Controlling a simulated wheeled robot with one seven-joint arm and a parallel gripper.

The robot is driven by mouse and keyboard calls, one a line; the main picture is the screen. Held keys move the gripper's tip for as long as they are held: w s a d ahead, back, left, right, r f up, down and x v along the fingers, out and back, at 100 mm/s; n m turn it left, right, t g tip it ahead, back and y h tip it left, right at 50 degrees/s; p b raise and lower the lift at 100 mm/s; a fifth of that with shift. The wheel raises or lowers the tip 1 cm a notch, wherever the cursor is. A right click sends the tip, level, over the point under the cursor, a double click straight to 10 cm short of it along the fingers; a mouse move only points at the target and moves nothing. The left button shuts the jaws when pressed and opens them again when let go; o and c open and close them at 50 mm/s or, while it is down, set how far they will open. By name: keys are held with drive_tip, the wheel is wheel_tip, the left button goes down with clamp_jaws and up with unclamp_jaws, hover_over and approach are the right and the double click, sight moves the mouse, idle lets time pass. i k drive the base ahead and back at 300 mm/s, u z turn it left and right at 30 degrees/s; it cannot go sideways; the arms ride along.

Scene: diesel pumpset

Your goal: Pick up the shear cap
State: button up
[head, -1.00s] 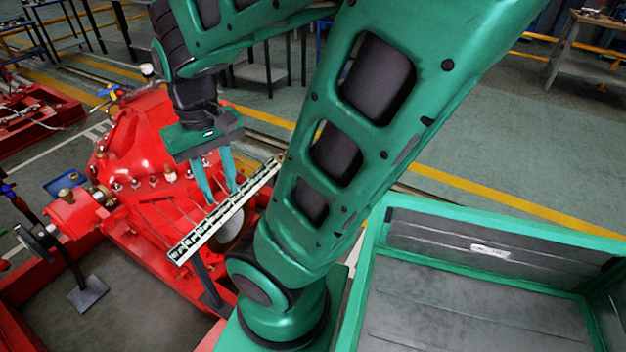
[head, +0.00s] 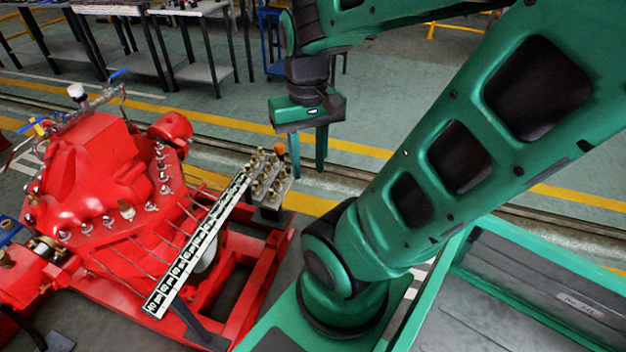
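My gripper (head: 308,172) points down with its two green fingers apart and nothing between them. It hangs to the right of a metal block (head: 268,182) that carries several brass fittings. A small orange-brown cap (head: 279,150) stands at the back of that block, just left of the fingers in the picture and not between them. It may be the shear cap, but it is too small to be certain. I cannot tell how far apart in depth the fingers and the cap are.
A long black-and-white labelled strip (head: 198,247) runs beside the red pump (head: 90,180), with thin rods near it. The red base frame (head: 255,285) lies below. A green-rimmed bin (head: 450,262) is at the lower right. Tables (head: 195,10) stand behind across open floor.

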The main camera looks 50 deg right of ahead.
sight(278, 186)
drive_tip(key=z, duration=2.2)
drive_tip(key=k, duration=0.95)
drive_tip(key=u, duration=0.95)
drive_tip(key=i, duration=1)
drive_tip(key=u, duration=0.05)
